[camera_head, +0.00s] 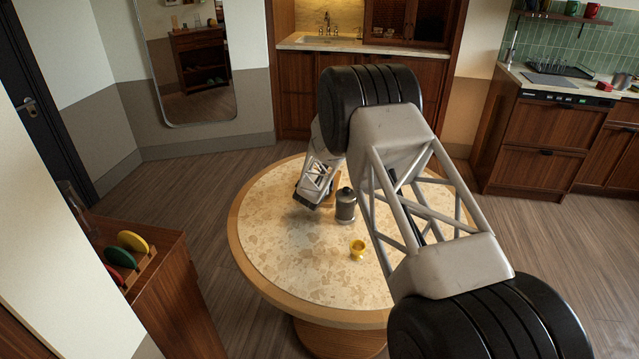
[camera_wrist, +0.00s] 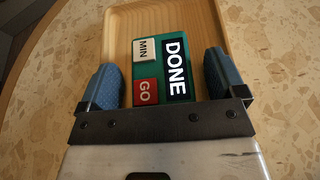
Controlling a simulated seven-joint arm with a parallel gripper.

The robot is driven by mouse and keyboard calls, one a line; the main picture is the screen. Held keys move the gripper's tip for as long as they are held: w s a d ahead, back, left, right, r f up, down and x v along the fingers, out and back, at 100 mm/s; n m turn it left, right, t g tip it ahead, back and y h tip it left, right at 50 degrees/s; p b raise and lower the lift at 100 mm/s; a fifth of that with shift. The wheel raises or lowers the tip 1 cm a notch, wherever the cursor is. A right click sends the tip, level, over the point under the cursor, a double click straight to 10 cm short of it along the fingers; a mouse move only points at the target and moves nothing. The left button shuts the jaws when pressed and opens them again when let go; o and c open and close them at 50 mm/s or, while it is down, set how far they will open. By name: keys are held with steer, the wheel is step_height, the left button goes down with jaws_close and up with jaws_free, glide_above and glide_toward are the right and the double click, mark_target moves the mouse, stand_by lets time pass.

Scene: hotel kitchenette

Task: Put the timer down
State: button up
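The timer (camera_wrist: 166,66) is a green block with a black DONE panel, a white MIN panel and a red GO panel. In the wrist view it appears to rest on a pale wooden tray (camera_wrist: 119,28), face toward the camera. My gripper (camera_wrist: 162,72) has its two blue fingers on either side of the timer, with a narrow gap visible at each side, so it is open and not clamped on it. In the head view my gripper (camera_head: 314,199) is low over the round table (camera_head: 290,250); the timer is hidden there, and only a bit of the tray (camera_head: 335,184) shows.
A dark grey canister (camera_head: 345,206) stands on the table just right of my gripper. A small yellow cup (camera_head: 357,249) stands nearer the front. The table's left and front surface is clear. A wooden cabinet with a rack of coloured discs (camera_head: 132,242) is at the left.

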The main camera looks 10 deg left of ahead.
steer(key=shift+r, duration=0.2)
steer(key=shift+v, duration=6)
